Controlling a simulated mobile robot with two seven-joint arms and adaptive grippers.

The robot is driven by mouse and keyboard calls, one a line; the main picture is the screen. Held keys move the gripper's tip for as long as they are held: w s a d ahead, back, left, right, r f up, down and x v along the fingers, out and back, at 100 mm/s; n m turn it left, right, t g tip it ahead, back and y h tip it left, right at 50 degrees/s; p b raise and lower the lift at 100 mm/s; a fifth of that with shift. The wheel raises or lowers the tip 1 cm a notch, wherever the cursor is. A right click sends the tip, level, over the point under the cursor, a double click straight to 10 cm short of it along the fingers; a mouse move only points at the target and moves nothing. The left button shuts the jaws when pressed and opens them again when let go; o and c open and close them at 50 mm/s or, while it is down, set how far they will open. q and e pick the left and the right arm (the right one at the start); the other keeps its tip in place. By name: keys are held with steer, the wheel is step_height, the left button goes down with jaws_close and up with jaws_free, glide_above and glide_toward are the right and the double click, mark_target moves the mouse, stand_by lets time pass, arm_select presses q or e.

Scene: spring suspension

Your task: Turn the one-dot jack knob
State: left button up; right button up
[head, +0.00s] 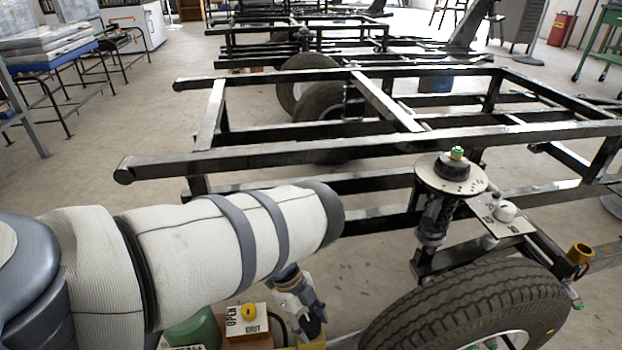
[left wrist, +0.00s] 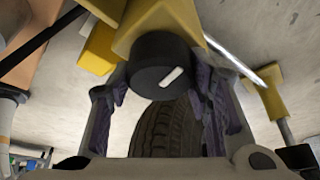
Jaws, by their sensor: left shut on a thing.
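A round black knob (left wrist: 166,66) with a white pointer bar sits on a yellow body (left wrist: 165,22) in the left wrist view. The bar slants up to the right. The purple-padded fingers of my left gripper (left wrist: 162,95) stand on either side of the knob and are shut on it. No dot mark can be made out on it. In the head view my left gripper (head: 300,300) is low, under my forearm, left of the wheel. The knob is hidden there; a yellow part (head: 312,342) shows at the bottom edge. My right gripper is out of view.
A tyre (head: 470,305) stands right of the gripper, below a spring unit (head: 434,222) with a dial plate. A yellow knob (head: 249,312) on an OPEN-labelled panel is to the left. The black frame (head: 300,155) spans behind. Bare floor lies at left.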

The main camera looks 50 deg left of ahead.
arm_select(q)
steer(key=shift+m, duration=0.3)
steer(key=o, duration=1.1)
steer(key=shift+o, duration=0.2)
steer(key=v, duration=1.2)
steer(key=shift+d, duration=0.1)
